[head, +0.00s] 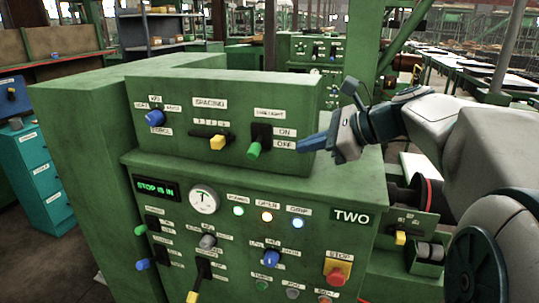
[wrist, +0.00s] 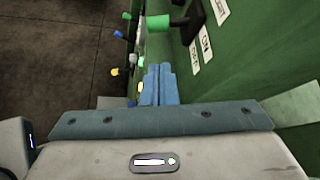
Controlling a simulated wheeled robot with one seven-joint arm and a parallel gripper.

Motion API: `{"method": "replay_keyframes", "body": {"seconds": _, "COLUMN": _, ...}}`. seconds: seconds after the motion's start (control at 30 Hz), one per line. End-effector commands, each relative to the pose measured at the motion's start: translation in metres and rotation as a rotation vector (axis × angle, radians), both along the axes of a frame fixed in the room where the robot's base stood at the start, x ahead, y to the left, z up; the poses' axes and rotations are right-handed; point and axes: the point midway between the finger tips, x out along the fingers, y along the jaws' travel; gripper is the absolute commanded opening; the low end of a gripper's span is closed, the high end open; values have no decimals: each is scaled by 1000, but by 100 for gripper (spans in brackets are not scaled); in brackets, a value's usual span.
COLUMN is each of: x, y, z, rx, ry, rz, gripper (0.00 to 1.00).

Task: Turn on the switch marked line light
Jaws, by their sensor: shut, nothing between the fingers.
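The line light switch (head: 261,136) is a black plate with a green-tipped lever (head: 253,150) on the upper green box. Its lever points down, beside the OFF label (head: 284,145) and below the ON label (head: 284,132). My gripper (head: 302,145) is shut and empty, its blue fingers just right of the OFF label in the head view. Whether the fingers touch the panel face cannot be told.
Left of the switch are a yellow-tipped selector (head: 217,142) and a blue knob (head: 155,118). The lower panel, marked TWO, holds a gauge (head: 203,200), lit lamps, several knobs and a red stop button (head: 336,277). The box's top (head: 225,73) is clear.

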Motion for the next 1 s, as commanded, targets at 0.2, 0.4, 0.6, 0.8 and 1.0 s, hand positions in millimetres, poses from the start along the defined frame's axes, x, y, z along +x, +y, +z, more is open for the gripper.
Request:
{"method": "replay_keyframes", "body": {"seconds": 0.2, "x": 0, "y": 0, "z": 0, "rx": 1, "ry": 0, "rz": 0, "gripper": 0}}
{"method": "replay_keyframes", "body": {"seconds": 0.4, "x": 3, "y": 7, "z": -4, "rx": 0, "ry": 1, "rz": 2, "gripper": 0}}
{"method": "replay_keyframes", "body": {"seconds": 0.6, "x": 18, "y": 32, "z": -20, "rx": 0, "ry": 3, "rz": 4, "gripper": 0}}
{"method": "replay_keyframes", "body": {"seconds": 0.8, "x": 34, "y": 58, "z": -37, "rx": -1, "ry": 2, "rz": 5, "gripper": 0}}
{"method": "replay_keyframes", "body": {"seconds": 1.0, "x": 43, "y": 73, "z": -47, "rx": -2, "ry": 1, "rz": 2, "gripper": 0}}
